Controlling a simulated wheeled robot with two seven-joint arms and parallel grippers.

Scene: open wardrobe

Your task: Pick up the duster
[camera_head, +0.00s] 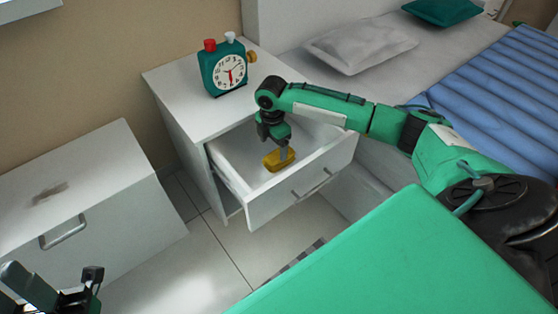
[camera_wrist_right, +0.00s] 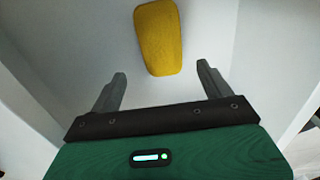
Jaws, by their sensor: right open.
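The yellow duster (camera_head: 279,159) lies inside the open white drawer (camera_head: 300,196) of the nightstand. Its handle or other parts cannot be made out clearly. My right gripper (camera_head: 275,138) points down into the drawer, just above and behind the duster. In the right wrist view, the duster (camera_wrist_right: 159,38) lies beyond the fingertips of the open right gripper (camera_wrist_right: 161,70), roughly centred between them, with nothing held. Part of my left gripper (camera_head: 62,284) shows at the lower left corner, away from the drawer; its jaw state is unclear.
A green alarm clock (camera_head: 228,68) with red and white knobs stands on the nightstand top (camera_head: 185,78). A white cabinet (camera_head: 95,175) with a handle stands at left. A bed with a grey pillow (camera_head: 360,42) and blue blanket (camera_head: 505,80) is at right. Drawer walls surround my right gripper.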

